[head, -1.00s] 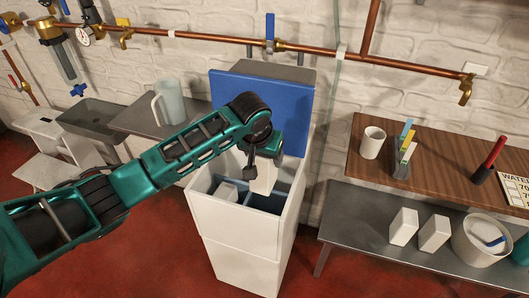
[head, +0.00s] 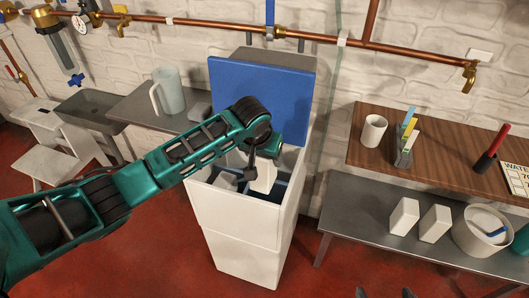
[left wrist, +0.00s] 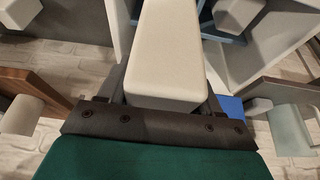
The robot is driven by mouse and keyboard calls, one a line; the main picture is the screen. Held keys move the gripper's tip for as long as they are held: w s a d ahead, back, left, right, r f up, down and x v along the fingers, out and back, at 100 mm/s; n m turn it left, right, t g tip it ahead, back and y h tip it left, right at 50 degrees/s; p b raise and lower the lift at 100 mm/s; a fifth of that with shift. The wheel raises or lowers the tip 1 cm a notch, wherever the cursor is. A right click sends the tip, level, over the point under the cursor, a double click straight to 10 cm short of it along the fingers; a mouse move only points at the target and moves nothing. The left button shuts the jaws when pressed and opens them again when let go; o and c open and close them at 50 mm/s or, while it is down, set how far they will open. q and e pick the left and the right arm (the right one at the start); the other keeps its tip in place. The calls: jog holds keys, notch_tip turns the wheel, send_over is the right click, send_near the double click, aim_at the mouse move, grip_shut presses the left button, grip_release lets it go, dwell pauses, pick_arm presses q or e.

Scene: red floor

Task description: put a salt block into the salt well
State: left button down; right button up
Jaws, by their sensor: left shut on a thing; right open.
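The salt well is a tall white cabinet (head: 238,232) with its blue lid (head: 262,92) raised against the wall. Its top is open, with blue dividers inside and a white block (head: 224,181) in the left part. My left gripper (head: 262,165) is shut on a white salt block (head: 263,178), which hangs upright over the opening. I cannot tell how far its lower end reaches in. The left wrist view shows the held block (left wrist: 165,55) between the fingers. My right gripper (head: 384,294) shows only as dark fingertips at the bottom edge, apart and empty.
Two white blocks (head: 404,217) (head: 435,223) and a round white tub (head: 481,232) stand on the grey bench (head: 350,215) at right. A wooden shelf (head: 440,165) above holds a mug (head: 373,130). A jug (head: 168,92) stands left of the well.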

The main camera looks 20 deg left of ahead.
pick_arm(q)
jog(key=shift+w+f+b, duration=0.15)
jog(key=shift+f+b, duration=0.3)
jog(key=shift+f, duration=0.65)
jog(key=shift+f+b, duration=0.5)
jog(key=shift+f, duration=0.7)
jog(key=shift+f+b, duration=0.35)
jog(key=shift+f, duration=0.55)
jog(key=shift+d+f+b, duration=0.1)
jog(key=shift+f+b, duration=0.5)
jog(key=shift+f, duration=0.6)
jog(key=shift+f+b, duration=0.4)
jog(key=shift+f, duration=0.45)
jog(key=shift+f+b, duration=0.95)
jog(key=shift+f, duration=0.85)
pick_arm(e)
jog(key=shift+y, duration=0.3)
jog(key=shift+w+a+f, duration=0.25)
jog(key=shift+a+f, duration=0.3)
jog(key=shift+f, duration=0.35)
jog(key=shift+w+a+f, duration=0.25)
jog(key=shift+a+f, duration=0.25)
jog(key=shift+f, duration=0.35)
pick_arm(q)
jog(key=shift+f, duration=0.2)
jog(key=shift+f+b, duration=1)
jog(key=shift+f, duration=0.55)
pick_arm(e)
jog(key=shift+f, duration=0.95)
